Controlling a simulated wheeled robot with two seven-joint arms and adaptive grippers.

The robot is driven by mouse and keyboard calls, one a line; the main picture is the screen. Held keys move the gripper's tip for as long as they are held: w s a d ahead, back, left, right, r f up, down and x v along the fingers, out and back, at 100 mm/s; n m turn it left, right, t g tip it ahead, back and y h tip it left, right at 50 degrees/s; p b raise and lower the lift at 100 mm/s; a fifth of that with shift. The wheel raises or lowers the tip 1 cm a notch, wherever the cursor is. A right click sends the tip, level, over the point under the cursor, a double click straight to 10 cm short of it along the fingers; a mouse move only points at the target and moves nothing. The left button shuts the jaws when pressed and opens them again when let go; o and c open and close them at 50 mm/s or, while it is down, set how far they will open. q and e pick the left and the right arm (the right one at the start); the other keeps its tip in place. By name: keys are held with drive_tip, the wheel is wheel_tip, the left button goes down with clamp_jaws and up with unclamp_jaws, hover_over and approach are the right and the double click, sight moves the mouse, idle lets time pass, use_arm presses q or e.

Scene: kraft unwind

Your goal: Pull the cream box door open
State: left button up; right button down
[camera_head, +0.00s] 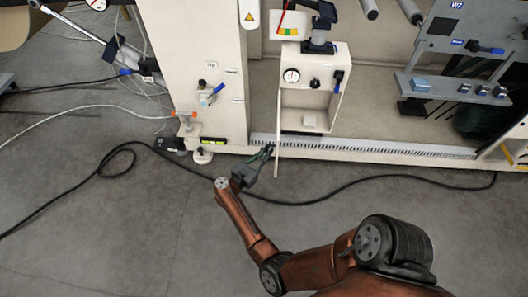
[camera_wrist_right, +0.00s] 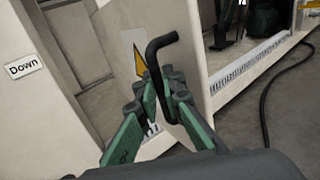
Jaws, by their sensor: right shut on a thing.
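The cream box (camera_head: 341,62) stands on the machine's front, with its inside facing me. Its cream door (camera_head: 278,125) stands out from the left side toward me, seen nearly edge-on. In the right wrist view the door (camera_wrist_right: 190,50) shows a yellow warning sticker and a bent black handle (camera_wrist_right: 161,44). My right gripper (camera_head: 267,152) is at the door's left face, near its lower part. In the wrist view its green fingers (camera_wrist_right: 165,100) are shut around the handle, hiding part of it. My left gripper is not in view.
A cream column (camera_head: 205,60) with a blue-handled valve (camera_head: 212,92) stands left of the box. A toothed white strip (camera_head: 360,146) runs along the machine's lower edge. A black cable (camera_head: 340,192) crosses the grey floor. The floor in front is otherwise mostly clear.

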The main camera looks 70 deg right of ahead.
drive_tip(key=shift+d+r, duration=0.2)
drive_tip(key=shift+d, duration=0.1)
drive_tip(key=c, duration=2.3)
unclamp_jaws()
drive_tip(key=shift+f, duration=0.15)
drive_tip(key=shift+c, duration=0.2)
drive_tip(key=v, duration=1.2)
drive_tip(key=shift+a, duration=0.2)
